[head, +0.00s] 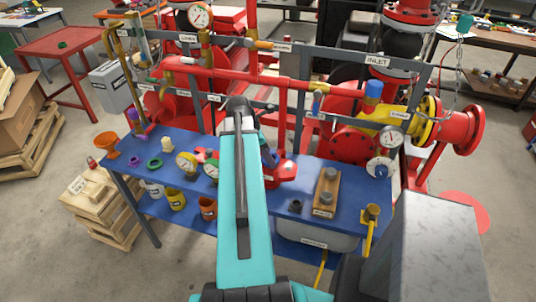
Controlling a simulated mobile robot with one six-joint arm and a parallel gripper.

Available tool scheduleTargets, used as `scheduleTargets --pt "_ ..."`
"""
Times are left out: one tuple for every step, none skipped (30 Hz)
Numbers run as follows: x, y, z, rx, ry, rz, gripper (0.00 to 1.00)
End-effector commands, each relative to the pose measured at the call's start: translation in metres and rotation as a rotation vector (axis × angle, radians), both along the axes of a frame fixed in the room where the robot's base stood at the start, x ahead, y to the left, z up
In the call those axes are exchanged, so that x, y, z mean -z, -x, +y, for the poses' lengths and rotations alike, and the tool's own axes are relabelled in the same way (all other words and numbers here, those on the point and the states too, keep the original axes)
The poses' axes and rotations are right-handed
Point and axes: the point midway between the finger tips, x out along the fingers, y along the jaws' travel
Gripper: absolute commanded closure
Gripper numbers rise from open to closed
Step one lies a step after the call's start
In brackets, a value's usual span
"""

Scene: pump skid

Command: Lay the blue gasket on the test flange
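I cannot make out a blue gasket for certain. A small dark blue piece (269,157) shows just right of my teal arm, at a red flange-like part (284,172) on the blue bench; my arm partly hides both. I cannot tell whether the red part is the test flange. On the bench's left side lie a green ring (155,163) and a purple ring (134,161). My arm reaches forward over the bench, and its far end is dark. My gripper's fingers are hidden, so their state does not show.
A wooden block (326,193) stands right of my arm. Red pipes (270,80) and a grey frame rise behind. Some bench surface (289,218) is bare.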

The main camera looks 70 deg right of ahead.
Motion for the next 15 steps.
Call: scheduleTargets --pt "0.0011 0.0001 0.0001 0.0 0.0 0.0 0.67" --pt "0.0015 0.0001 0.0 0.0 0.0 0.0 0.67" --pt "0.002 0.0001 0.0 0.0 0.0 0.0 0.67" --pt "0.0025 0.0 0.0 0.0 0.0 0.0 0.67" --pt "0.0029 -0.0001 -0.0001 0.0 0.0 0.0 0.67" --pt "0.0035 0.0 -0.0001 0.0 0.0 0.0 0.67" --pt "0.0039 0.0 -0.0001 0.0 0.0 0.0 0.67" --pt "0.0043 0.0 -0.0001 0.0 0.0 0.0 0.67" --pt "0.0048 0.0 -0.0001 0.0 0.0 0.0 0.67" --pt "0.0053 0.0 -0.0002 0.0 0.0 0.0 0.67" --pt "0.0057 0.0 -0.0001 0.0 0.001 -0.001 0.67" --pt "0.0062 -0.0001 -0.0002 0.0 0.001 -0.001 0.67" --pt "0.0066 -0.0001 -0.0002 0.0 0.001 -0.001 0.67" --pt "0.007 -0.0001 -0.0002 0.0 0.001 -0.001 0.67" --pt "0.0077 -0.0001 -0.0002 0.0 0.001 -0.001 0.67"
